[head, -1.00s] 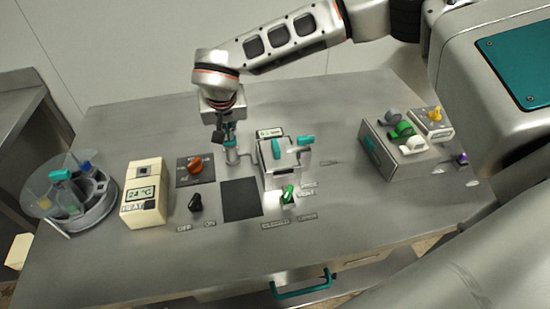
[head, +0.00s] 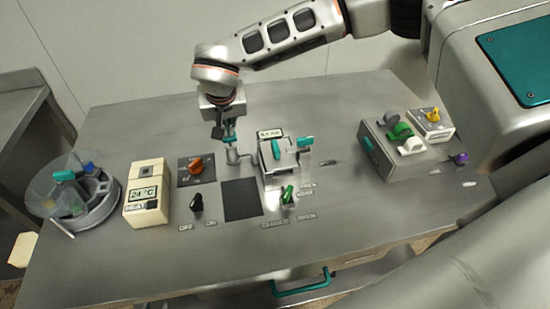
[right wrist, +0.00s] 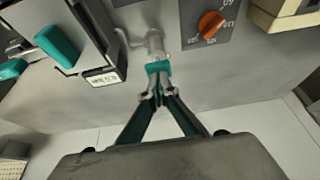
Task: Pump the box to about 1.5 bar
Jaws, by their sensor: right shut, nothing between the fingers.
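The box (head: 280,160) is a grey block with teal handles on top and a small display (head: 270,134); its reading is too blurred to tell. The box and its display also show at the left of the right wrist view (right wrist: 104,78). Beside it stands a small metal pump (head: 233,157), joined to the box by a pipe. The pump has a teal top (right wrist: 157,67). My right gripper (right wrist: 160,97) is shut and empty, its fingertips right at the pump's teal top. Whether they touch it I cannot tell. My left gripper is not in view.
An orange knob (head: 195,165), a black switch (head: 196,203) and a cream 24 °C unit (head: 146,193) are left of the pump. A round tray (head: 75,192) stands at far left. A green lever (head: 287,195) is in front; a valve block (head: 400,140) is right.

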